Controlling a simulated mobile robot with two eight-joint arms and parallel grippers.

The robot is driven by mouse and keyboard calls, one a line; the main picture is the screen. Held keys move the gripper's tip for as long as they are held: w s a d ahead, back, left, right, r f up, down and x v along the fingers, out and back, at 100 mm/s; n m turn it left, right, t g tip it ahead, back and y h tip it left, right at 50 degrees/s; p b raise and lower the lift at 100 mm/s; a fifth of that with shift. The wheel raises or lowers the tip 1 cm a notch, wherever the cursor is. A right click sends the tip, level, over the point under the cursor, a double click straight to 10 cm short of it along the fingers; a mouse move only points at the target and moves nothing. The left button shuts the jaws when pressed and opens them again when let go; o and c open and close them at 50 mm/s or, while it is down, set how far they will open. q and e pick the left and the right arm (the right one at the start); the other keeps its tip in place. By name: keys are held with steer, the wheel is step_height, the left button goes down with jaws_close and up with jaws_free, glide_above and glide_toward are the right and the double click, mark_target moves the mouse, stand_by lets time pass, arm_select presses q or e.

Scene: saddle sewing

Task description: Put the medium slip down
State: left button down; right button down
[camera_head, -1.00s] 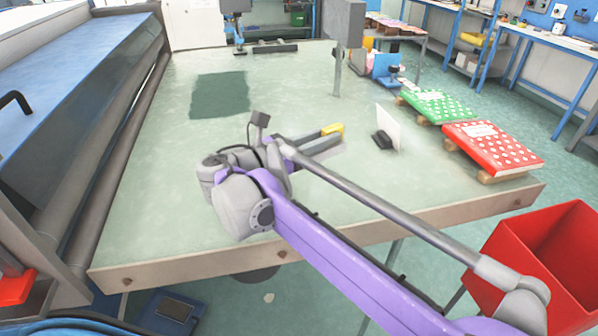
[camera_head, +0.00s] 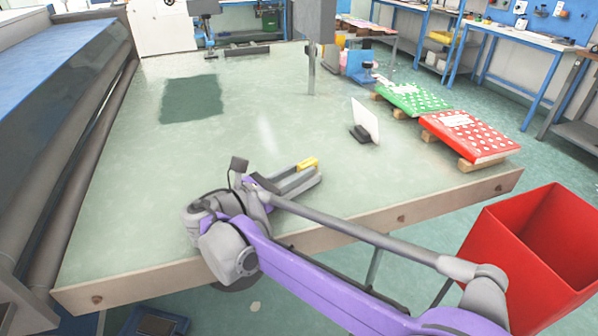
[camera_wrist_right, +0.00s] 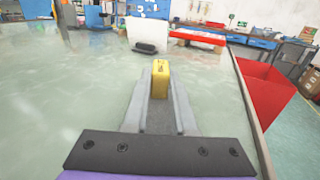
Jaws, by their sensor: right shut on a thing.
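My right gripper (camera_head: 307,172) reaches over the near part of the pale green table (camera_head: 240,125). It is shut on a small yellow block-like piece, the likely medium slip (camera_head: 308,163), which shows at the fingertips. In the right wrist view the yellow slip (camera_wrist_right: 160,80) stands between the two grey fingers (camera_wrist_right: 160,100). I cannot tell whether it touches the table. No size marking is readable on it. My left gripper is in neither view.
A white card in a dark stand (camera_head: 366,122) stands beyond the gripper. Green (camera_head: 412,98) and red (camera_head: 470,135) dotted books lie along the right edge. A dark green patch (camera_head: 192,98) lies at the far left. A red bin (camera_head: 535,250) stands right. The table's middle is clear.

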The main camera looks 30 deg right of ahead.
steer(key=shift+f, duration=0.1)
steer(key=c, duration=0.7)
jaws_free()
steer(key=shift+c, duration=0.2)
steer(key=shift+a, duration=0.2)
steer(key=a, duration=0.4)
steer(key=s+a+p, duration=0.1)
steer(key=a, duration=0.2)
steer(key=shift+s, duration=0.1)
